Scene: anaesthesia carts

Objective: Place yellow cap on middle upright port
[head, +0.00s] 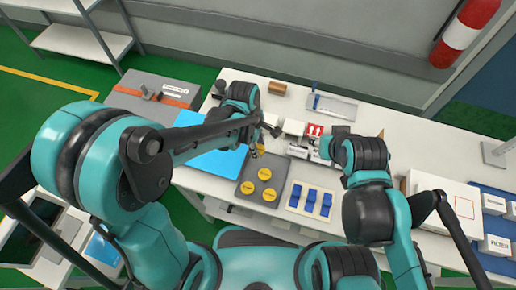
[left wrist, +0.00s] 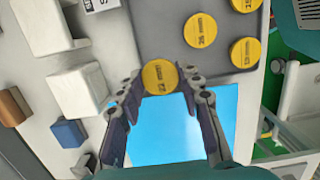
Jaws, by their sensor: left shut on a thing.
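A round yellow cap (left wrist: 159,76) with black size lettering sits between the fingertips of my left gripper (left wrist: 161,84), which is shut on it. In the head view my left gripper (head: 261,133) is over the bench near the grey tray (head: 243,173), and the held cap (head: 257,151) shows just below it. Three other yellow caps lie on the tray; one of them (head: 265,173) is nearest the gripper. My right gripper (head: 330,148) is beside the small white labelled boxes; its fingers are too hidden to judge. I cannot pick out the upright ports with certainty.
A blue sheet (head: 215,158) lies left of the tray. A white panel with blue blocks (head: 310,199) lies to its right. White blocks (head: 293,128) stand behind, and a white case (head: 445,200) stands at the right end. The bench is crowded.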

